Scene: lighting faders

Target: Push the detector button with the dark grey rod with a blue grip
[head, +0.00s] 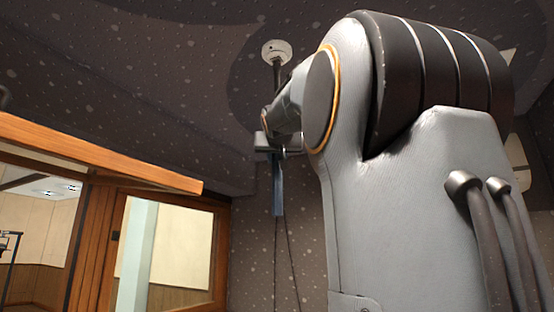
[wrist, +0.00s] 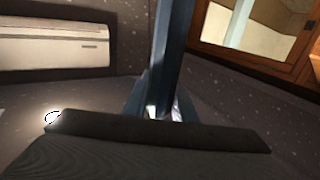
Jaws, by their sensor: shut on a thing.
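The white round detector (head: 276,48) is on the dark speckled ceiling in the head view. Its button is too small to make out. The dark grey rod (head: 277,76) stands upright, its upper end meeting the detector's lower edge in the picture; I cannot tell whether they touch. Its blue grip (head: 278,190) hangs below my gripper (head: 272,144), which is shut on the rod. In the wrist view the grip (wrist: 174,45) runs up between the fingers of my gripper (wrist: 160,108). The rod's tip is hidden there.
A wood-framed window (head: 165,255) and an open wooden panel (head: 100,150) are at the left of the head view. A white wall unit (wrist: 55,40) shows in the wrist view. A small bright white thing (wrist: 52,117) beside my gripper is unclear.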

